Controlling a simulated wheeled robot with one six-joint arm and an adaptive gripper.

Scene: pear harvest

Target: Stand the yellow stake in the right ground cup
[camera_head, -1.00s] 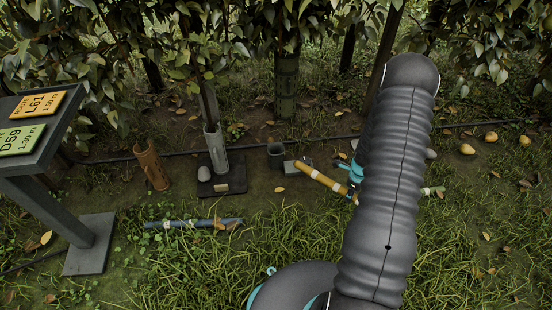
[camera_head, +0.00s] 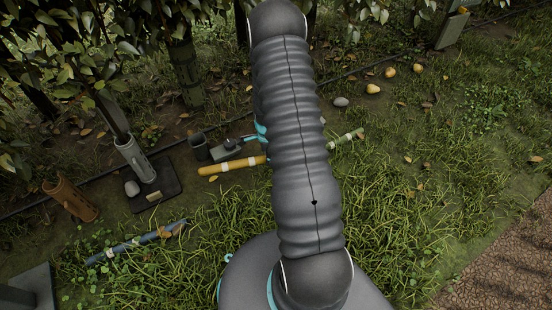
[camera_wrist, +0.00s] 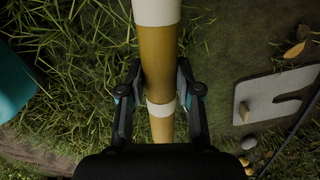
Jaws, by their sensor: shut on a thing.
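The yellow stake (camera_head: 232,164) with white bands sticks out left of my arm in the head view, lying nearly level. In the wrist view my gripper (camera_wrist: 160,85) is shut on the yellow stake (camera_wrist: 158,50), which runs lengthwise between its fingers. The head view hides most of my gripper behind my arm. A dark, short, open cup (camera_head: 200,147) stands left of and beyond the stake's free end, apart from it. A taller grey tube (camera_head: 136,158) on a dark base and a tilted brown tube (camera_head: 75,199) stand farther left.
A blue stake (camera_head: 135,242) lies front left. A green stake (camera_head: 345,138) lies right of my arm. A grey stone (camera_head: 341,101) and pears (camera_head: 373,88) lie beyond. A notched grey plate (camera_wrist: 275,97) shows in the wrist view. Leafy trees line the back.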

